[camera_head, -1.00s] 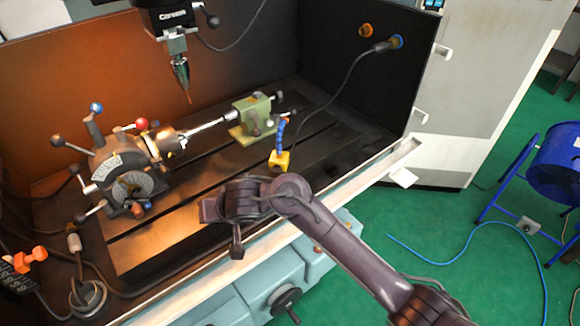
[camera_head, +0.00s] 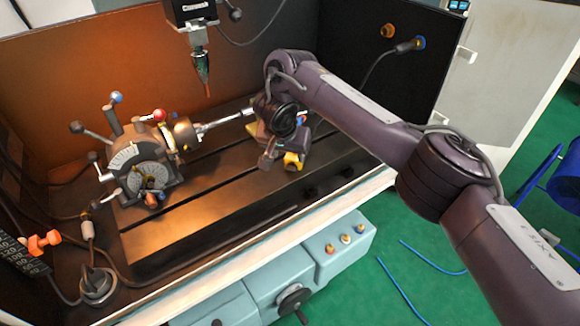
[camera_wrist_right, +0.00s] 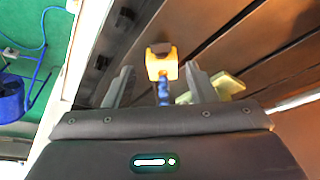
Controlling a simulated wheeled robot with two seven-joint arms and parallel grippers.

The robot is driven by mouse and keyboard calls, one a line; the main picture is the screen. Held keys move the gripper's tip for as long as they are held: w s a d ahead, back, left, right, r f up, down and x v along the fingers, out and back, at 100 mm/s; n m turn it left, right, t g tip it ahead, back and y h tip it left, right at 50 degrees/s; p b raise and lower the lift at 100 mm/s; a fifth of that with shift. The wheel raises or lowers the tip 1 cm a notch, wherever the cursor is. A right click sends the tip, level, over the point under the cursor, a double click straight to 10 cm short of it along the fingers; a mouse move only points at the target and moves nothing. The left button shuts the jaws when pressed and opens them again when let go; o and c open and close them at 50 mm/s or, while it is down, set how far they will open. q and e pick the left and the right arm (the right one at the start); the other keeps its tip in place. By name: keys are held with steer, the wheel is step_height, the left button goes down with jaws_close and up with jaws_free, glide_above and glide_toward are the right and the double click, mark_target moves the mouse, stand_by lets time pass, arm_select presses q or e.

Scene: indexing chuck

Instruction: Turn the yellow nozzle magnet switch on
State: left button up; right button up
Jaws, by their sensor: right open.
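The yellow nozzle magnet (camera_head: 293,161) sits on the slotted machine table, mostly behind my right gripper (camera_head: 281,160) in the head view. In the right wrist view its yellow block (camera_wrist_right: 161,66) is near the top middle, with a dark brown round part (camera_wrist_right: 161,47) on it that looks like the switch. Its blue segmented hose (camera_wrist_right: 163,93) runs from the block toward my palm. My right gripper (camera_wrist_right: 160,70) is open, with one finger on each side of the hose and block. I cannot tell if either finger touches. My left gripper is out of view.
The indexing chuck (camera_head: 140,165) with its levers stands at the left. The green tailstock (camera_wrist_right: 222,84) is close to my right gripper. The spindle (camera_head: 203,70) hangs above. A black cable (camera_head: 375,68) runs from the back wall. The front of the slotted table (camera_head: 180,232) is clear.

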mark_target(291, 168)
steer(key=shift+b+x, duration=0.55)
steer(key=shift+x, duration=0.45)
steer(key=shift+w+f, duration=0.1)
steer(key=shift+f, duration=0.3)
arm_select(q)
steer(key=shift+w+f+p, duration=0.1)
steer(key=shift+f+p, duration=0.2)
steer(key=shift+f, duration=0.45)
arm_select(e)
steer(key=shift+x, duration=2)
